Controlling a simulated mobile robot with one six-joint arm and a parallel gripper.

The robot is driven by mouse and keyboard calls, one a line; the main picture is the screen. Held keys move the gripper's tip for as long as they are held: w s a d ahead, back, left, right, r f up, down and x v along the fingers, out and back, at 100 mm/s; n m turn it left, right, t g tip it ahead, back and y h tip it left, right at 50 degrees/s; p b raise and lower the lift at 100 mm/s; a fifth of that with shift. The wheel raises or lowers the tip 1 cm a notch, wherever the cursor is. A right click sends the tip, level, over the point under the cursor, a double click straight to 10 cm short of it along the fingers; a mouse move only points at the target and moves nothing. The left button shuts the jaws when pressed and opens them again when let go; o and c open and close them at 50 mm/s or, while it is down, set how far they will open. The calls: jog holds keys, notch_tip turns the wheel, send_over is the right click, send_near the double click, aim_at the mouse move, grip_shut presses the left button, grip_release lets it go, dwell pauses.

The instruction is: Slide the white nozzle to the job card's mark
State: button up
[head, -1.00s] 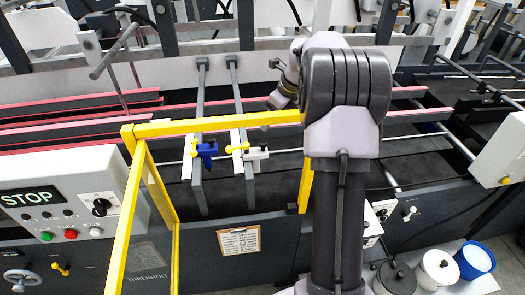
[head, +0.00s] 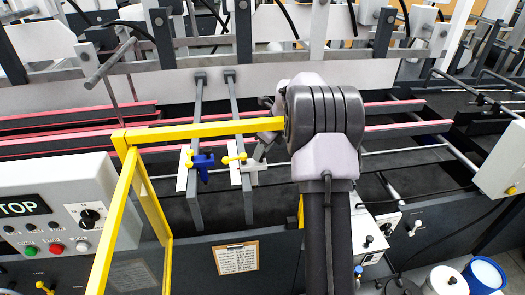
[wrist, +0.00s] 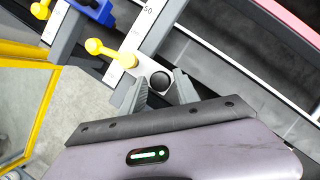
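The white nozzle (head: 254,165) sits on the right of two grey rails, with a yellow lever (head: 234,158) at its left; it also shows in the wrist view (wrist: 160,78) with a dark round spot on it. My gripper (wrist: 161,82) is open, its two fingers apart at the nozzle's near end, one on either side. I cannot tell whether they touch it. In the head view my gripper (head: 262,147) is just above and behind the nozzle, partly hiding it. The job card (head: 236,257) hangs on the machine's front panel; its writing is too small to read.
A blue nozzle (head: 203,163) with a yellow lever sits on the left rail, close by. A yellow guard frame (head: 190,132) crosses in front of the rails. A scale strip (wrist: 147,17) with numbers runs along the rail. A control box with STOP (head: 50,215) stands at left.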

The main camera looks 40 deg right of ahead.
grip_shut()
dwell(1.2)
